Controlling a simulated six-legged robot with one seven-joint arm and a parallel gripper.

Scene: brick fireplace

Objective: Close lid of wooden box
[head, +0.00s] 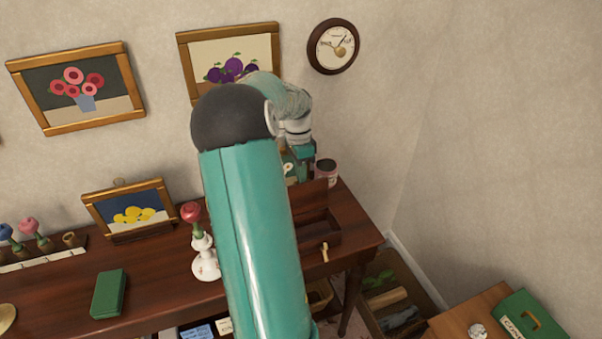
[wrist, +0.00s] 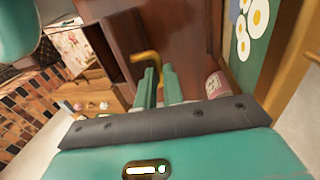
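The wooden box (head: 322,232) stands open near the right end of the dark wooden table. Its lid (head: 308,194) is raised and stands roughly upright along the back edge. My gripper (head: 304,171) is above and behind the raised lid, partly hidden by my arm. In the wrist view my gripper (wrist: 161,80) shows two green fingers with a gap between them and nothing clearly held. A brass-coloured hook-like piece (wrist: 147,58) lies just beyond the fingertips. I cannot tell whether the fingers touch the lid.
A dark pot with a pink label (head: 326,170) stands right behind the box; a labelled pink container (wrist: 214,86) shows beside the fingers. A white vase with a red flower (head: 203,255) stands left of my arm. The wall is close behind the table (head: 160,262).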

